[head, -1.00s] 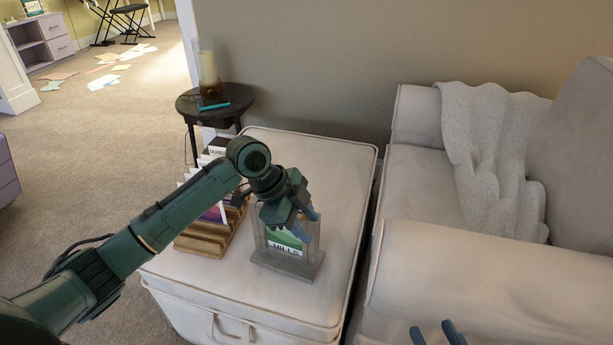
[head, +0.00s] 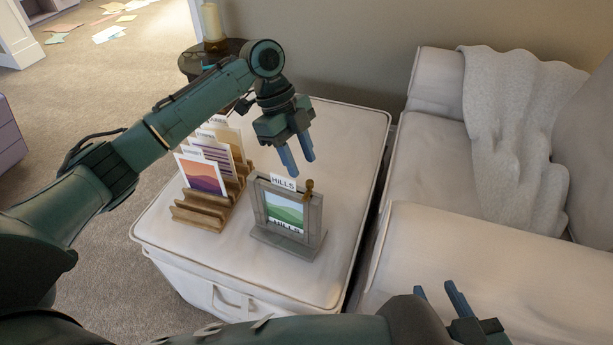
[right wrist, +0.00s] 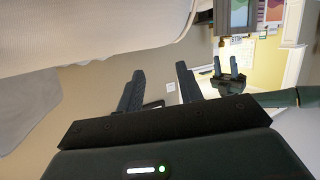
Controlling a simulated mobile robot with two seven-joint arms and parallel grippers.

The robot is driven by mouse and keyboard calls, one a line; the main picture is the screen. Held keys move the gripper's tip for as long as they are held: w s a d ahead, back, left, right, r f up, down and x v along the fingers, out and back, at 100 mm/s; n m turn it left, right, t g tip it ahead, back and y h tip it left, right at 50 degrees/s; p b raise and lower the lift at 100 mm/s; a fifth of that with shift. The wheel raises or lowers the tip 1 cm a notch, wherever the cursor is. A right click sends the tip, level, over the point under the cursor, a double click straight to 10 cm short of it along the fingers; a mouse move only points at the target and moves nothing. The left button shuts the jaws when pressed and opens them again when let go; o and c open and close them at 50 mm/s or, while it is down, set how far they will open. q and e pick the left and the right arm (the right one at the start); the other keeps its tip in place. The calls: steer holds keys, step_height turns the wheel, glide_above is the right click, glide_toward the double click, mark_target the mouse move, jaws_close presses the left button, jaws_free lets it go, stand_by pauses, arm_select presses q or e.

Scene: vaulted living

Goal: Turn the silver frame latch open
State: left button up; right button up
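The silver-grey picture frame (head: 259,205) stands upright on the cream ottoman (head: 335,265). A green hills card (head: 285,211) sits in it, its HILLS tab showing above the top edge. A small brass-coloured latch (head: 309,188) is at the frame's upper right corner; its exact turn is too small to tell. My left gripper (head: 298,168) is open and empty, fingers pointing down, above and behind the frame, apart from it. It also shows in the right wrist view (right wrist: 226,66). My right gripper (head: 434,288) is open and empty at the lower right, and shows in its wrist view (right wrist: 155,82).
A wooden rack (head: 200,213) with several picture cards stands left of the frame. A dark round side table (head: 190,66) with a candle is behind the ottoman. The cream sofa (head: 475,245) with a throw (head: 515,140) is on the right. The ottoman's front right is clear.

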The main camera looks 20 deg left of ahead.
mark_target(309, 181)
arm_select(q)
steer(key=shift+b+x, duration=0.4)
steer(key=shift+x, duration=1.9)
steer(key=shift+r, duration=0.1)
jaws_close()
